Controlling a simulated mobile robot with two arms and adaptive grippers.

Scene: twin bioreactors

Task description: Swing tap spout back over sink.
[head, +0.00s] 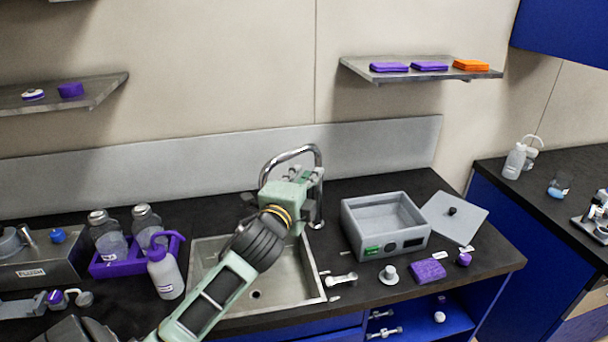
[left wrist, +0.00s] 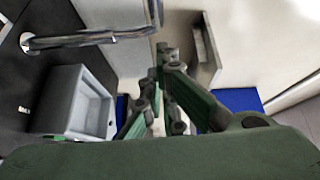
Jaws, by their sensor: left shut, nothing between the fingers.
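The chrome tap (head: 292,152) stands behind the sink, its arched spout curving to the left in the head view. My left gripper hides part of the tap, including the spout's lower end. The steel sink (head: 233,308) lies below my left forearm. My left gripper (head: 315,176) is shut and empty, close in front of the tap's upright. Contact cannot be told there. In the left wrist view the tap spout (left wrist: 92,38) runs across the upper left, and my gripper's fingers (left wrist: 160,52) are beside it, apart from it. My right gripper is not in view.
A grey open box (head: 366,233) stands right of the sink, with its lid (head: 454,217) beside it. A purple bottle rack (head: 112,268) and a wash bottle (head: 165,272) stand left of the sink. Small parts lie along the counter's front. Shelves hang on the wall above.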

